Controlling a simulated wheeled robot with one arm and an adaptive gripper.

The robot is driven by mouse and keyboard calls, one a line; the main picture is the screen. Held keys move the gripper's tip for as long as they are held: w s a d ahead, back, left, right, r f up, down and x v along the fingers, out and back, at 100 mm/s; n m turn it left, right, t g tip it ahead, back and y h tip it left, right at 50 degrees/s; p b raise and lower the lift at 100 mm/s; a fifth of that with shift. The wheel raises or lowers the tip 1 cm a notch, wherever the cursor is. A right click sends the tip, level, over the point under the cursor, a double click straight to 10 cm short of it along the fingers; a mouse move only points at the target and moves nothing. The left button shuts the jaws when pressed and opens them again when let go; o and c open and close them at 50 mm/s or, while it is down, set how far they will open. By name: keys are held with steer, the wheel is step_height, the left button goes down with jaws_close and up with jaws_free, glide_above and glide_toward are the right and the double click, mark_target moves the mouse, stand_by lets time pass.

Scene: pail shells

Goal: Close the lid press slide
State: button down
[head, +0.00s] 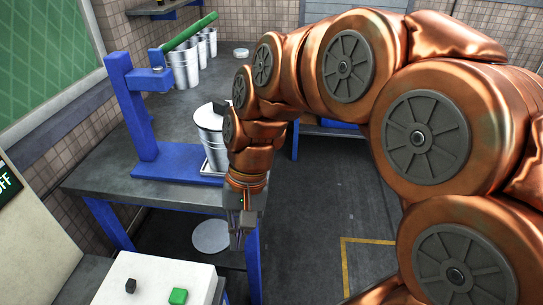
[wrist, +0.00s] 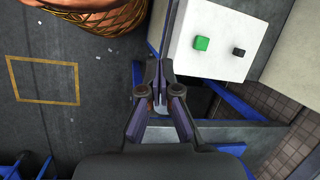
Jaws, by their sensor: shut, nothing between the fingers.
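The blue lid press (head: 135,110) stands on the grey workbench, with a green lever (head: 190,32) at its top. A silver pail (head: 208,128) with a lid and a dark knob stands to the right of the press column. The pail is on a pale plate (head: 212,168), which may be the slide; my arm hides part of both. My gripper (head: 240,238) points down in front of the bench's near right corner, apart from the press and pail. In the wrist view my gripper (wrist: 160,75) has its fingers together with nothing between them.
A white box with a green button (head: 178,296) and a black button (head: 130,286) is at the near left. Several pails (head: 185,68) stand at the back of the bench (head: 90,178). A pale disc (head: 210,236) lies below. Open floor (head: 330,200) is on the right.

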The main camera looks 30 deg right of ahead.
steer(key=w+d+m+t+y+b, duration=0.25)
steer(key=w+d+m, duration=0.3)
steer(key=w, duration=0.35)
steer(key=w+d+m+t+y+b, duration=0.1)
steer(key=w+d+m+y, duration=0.2)
steer(key=w+d+m, duration=0.35)
steer(key=w+d+f+m+t+b, duration=0.1)
steer(key=d+f+m+t, duration=0.15)
steer(key=d, duration=0.55)
steer(key=w+d+f+m+t, duration=0.1)
steer(key=d+m, duration=0.3)
steer(key=d, duration=0.4)
steer(key=w+d+f+m+t+b, duration=0.1)
steer(key=w+d+f+m+t, duration=0.15)
steer(key=d, duration=0.55)
steer(key=a+r+p+x, duration=0.1)
steer(key=p+x, duration=0.1)
steer(key=x, duration=1)
steer(key=shift+w+a+r, duration=0.2)
steer(key=shift+a+r, duration=0.05)
steer(key=shift+r, duration=0.05)
steer(key=shift+a, duration=0.1)
